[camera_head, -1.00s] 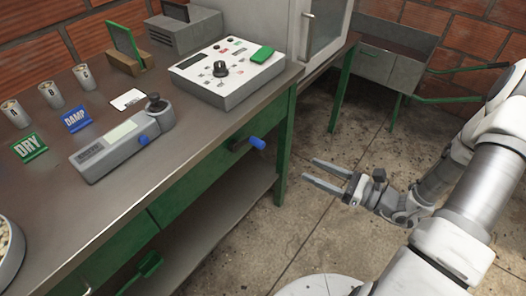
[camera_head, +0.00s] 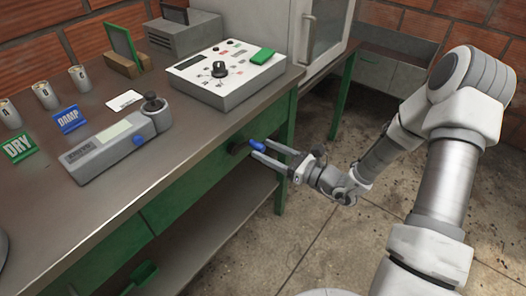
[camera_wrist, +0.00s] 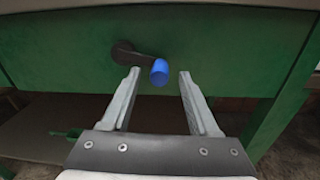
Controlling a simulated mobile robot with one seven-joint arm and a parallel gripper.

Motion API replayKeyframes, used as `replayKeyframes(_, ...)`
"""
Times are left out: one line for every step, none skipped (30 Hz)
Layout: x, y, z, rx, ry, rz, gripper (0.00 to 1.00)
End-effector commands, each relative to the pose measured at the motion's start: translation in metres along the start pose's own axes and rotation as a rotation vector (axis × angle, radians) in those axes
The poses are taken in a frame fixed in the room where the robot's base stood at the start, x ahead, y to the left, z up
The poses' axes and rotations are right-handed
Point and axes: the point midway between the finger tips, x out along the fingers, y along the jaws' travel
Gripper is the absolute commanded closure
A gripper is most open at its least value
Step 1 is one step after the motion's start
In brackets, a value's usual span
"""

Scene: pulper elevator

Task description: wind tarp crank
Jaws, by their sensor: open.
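The crank has a blue handle (camera_head: 257,145) on a short dark arm (camera_head: 238,146), mounted on the green front of the bench. In the wrist view the blue handle (camera_wrist: 159,72) points toward me, and the crank arm (camera_wrist: 130,55) runs from its pivot at upper left. My gripper (camera_head: 262,151) is open with its fingertips close to the handle. In the wrist view my gripper (camera_wrist: 159,73) has one finger on each side of the handle's line, with gaps on both sides. I cannot tell how deep the handle sits between the fingertips.
The bench top (camera_head: 190,150) holds a grey meter (camera_head: 115,145), a control box (camera_head: 228,75), several cups, and DRY (camera_head: 20,146) and DAMP (camera_head: 70,118) signs. A green bench leg (camera_head: 286,150) stands right of the crank. Open floor (camera_head: 290,235) lies in front.

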Motion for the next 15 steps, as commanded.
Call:
replayKeyframes(0.006, 0.001, -0.001, -0.002, 0.0, 0.003, 0.39)
replayKeyframes(0.009, 0.0, -0.001, -0.002, 0.0, 0.002, 0.39)
replayKeyframes(0.012, 0.0, -0.001, -0.001, 0.0, 0.001, 0.39)
replayKeyframes(0.013, 0.0, -0.001, -0.001, 0.0, 0.001, 0.39)
replayKeyframes(0.015, 0.0, 0.0, -0.001, 0.0, 0.001, 0.39)
replayKeyframes(0.016, 0.0, 0.0, 0.0, 0.0, 0.001, 0.39)
replayKeyframes(0.016, 0.0, 0.0, 0.0, 0.0, 0.001, 0.39)
replayKeyframes(0.017, 0.0, 0.0, 0.0, 0.0, 0.001, 0.39)
replayKeyframes(0.017, 0.0, 0.0, 0.0, 0.0, 0.001, 0.39)
replayKeyframes(0.017, 0.0, 0.0, 0.0, 0.0, 0.0, 0.39)
replayKeyframes(0.017, 0.0, 0.0, 0.0, 0.0, 0.0, 0.39)
replayKeyframes(0.017, 0.0, 0.0, 0.0, 0.0, 0.0, 0.39)
replayKeyframes(0.017, 0.0, 0.0, 0.0, 0.0, 0.0, 0.39)
replayKeyframes(0.017, 0.0, 0.0, 0.0, 0.0, 0.0, 0.39)
replayKeyframes(0.017, 0.0, 0.0, 0.0, 0.0, 0.001, 0.44)
